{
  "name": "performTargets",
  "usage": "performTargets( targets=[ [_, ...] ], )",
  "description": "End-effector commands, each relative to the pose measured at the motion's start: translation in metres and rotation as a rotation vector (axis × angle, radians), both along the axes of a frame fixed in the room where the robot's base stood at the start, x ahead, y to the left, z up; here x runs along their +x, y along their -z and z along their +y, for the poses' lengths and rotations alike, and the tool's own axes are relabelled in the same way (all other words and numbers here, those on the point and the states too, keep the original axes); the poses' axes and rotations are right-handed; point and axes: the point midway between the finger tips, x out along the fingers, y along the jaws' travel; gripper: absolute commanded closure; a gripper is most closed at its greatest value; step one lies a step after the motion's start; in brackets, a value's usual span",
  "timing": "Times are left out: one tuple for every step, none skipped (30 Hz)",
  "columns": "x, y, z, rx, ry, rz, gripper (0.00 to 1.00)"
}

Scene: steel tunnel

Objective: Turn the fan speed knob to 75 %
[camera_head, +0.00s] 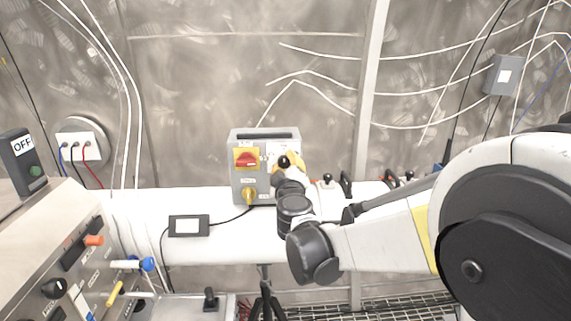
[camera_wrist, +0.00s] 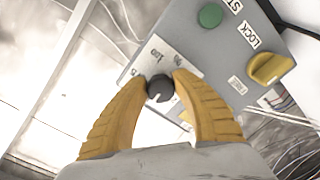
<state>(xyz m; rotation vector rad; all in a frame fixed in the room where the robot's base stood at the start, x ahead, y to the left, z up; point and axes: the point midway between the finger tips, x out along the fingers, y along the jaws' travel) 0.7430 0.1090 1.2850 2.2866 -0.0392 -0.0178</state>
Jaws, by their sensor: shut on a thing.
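The fan speed knob (camera_wrist: 160,88) is a small dark round knob on a pale scale plate (camera_wrist: 157,57) with "100" and "%" printed on it. My gripper (camera_wrist: 161,82) has its two yellow fingers shut on the knob, one on each side. A pale notch shows on the knob's lower edge, but I cannot tell the setting. In the head view, the grey control box (camera_head: 240,182) stands on the white pipe, and my gripper (camera_head: 287,163) is at its right side, hiding much of the scale plate.
The box carries a red switch on yellow (camera_head: 246,158), a yellow lock knob (camera_wrist: 270,67) and a green button (camera_wrist: 210,15). A small black-framed device (camera_head: 188,226) lies on the white pipe (camera_head: 225,248). Small valves (camera_head: 346,184) are right of my gripper. A console (camera_head: 60,250) fills the lower left.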

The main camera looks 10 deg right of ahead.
Motion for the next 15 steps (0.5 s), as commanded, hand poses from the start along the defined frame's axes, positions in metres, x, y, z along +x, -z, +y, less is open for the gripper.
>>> performTargets(
  targets=[
    [0.0005,-0.0004,0.0004,0.042,0.000,-0.001,0.99],
    [0.0005,-0.0003,0.0005,0.070,0.000,-0.002,0.99],
    [0.0005,-0.0003,0.0006,0.108,-0.001,-0.004,0.99],
    [0.0005,-0.0002,0.0007,0.137,-0.001,-0.005,0.99],
    [0.0005,-0.0002,0.0008,0.165,-0.001,-0.006,0.99],
    [0.0005,-0.0001,0.0010,0.203,-0.001,-0.008,0.99],
    [0.0005,0.0000,0.0010,0.232,-0.001,-0.009,0.99],
    [0.0005,0.0001,0.0011,0.260,-0.001,-0.010,0.99],
    [0.0005,0.0001,0.0013,0.298,-0.001,-0.011,0.99],
    [0.0005,0.0002,0.0013,0.327,-0.001,-0.012,0.99],
    [0.0005,0.0002,0.0014,0.355,-0.001,-0.013,0.99],
    [0.0006,0.0002,0.0015,0.393,-0.001,-0.014,0.99],
    [0.0006,0.0003,0.0016,0.422,-0.001,-0.015,0.99],
    [0.0005,0.0003,0.0017,0.450,0.000,-0.015,0.99],
    [0.0006,0.0003,0.0019,0.488,0.000,-0.017,0.99]
  ],
)
